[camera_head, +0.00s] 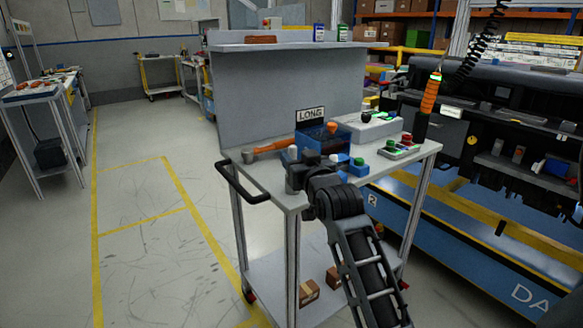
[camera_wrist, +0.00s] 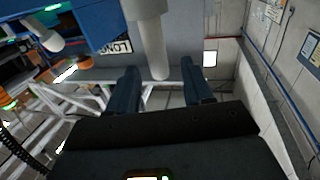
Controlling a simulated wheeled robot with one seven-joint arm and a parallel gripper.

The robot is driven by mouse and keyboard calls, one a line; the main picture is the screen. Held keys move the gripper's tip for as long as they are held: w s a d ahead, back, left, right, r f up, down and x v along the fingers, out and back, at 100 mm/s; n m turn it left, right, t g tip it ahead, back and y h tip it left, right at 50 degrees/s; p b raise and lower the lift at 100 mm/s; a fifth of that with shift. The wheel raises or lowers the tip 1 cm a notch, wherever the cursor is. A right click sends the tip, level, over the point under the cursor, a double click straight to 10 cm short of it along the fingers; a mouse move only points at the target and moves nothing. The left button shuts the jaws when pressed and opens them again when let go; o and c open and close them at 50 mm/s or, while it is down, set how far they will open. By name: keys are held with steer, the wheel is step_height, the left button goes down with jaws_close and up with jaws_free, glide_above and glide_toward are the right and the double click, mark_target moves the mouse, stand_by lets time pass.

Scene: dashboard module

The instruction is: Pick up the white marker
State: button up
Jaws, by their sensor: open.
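A white cylinder, which I take to be the white marker (camera_wrist: 152,40), shows in the wrist view, reaching down from the top edge to between my two fingertips. My gripper (camera_wrist: 157,68) is open, with one dark finger on each side of the cylinder and a visible gap on both sides. I cannot tell how deep it sits between the fingers. In the head view my gripper (camera_head: 294,171) is at the front edge of the grey cart top (camera_head: 262,178). A small white piece (camera_head: 292,153) shows just behind it there, mostly hidden by the gripper.
A blue bin (camera_head: 311,143) with a LONG sign (camera_head: 311,114) stands just behind. An orange-handled hammer (camera_head: 270,147) lies left of it. Blue-topped white items (camera_head: 358,167) and a button box (camera_head: 399,148) are to the right. The cart's back panel (camera_head: 260,95) rises behind.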

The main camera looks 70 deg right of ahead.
mark_target(294, 153)
steer(key=x, duration=0.3)
steer(key=shift+w+d, duration=0.15)
jaws_close()
stand_by(0.3)
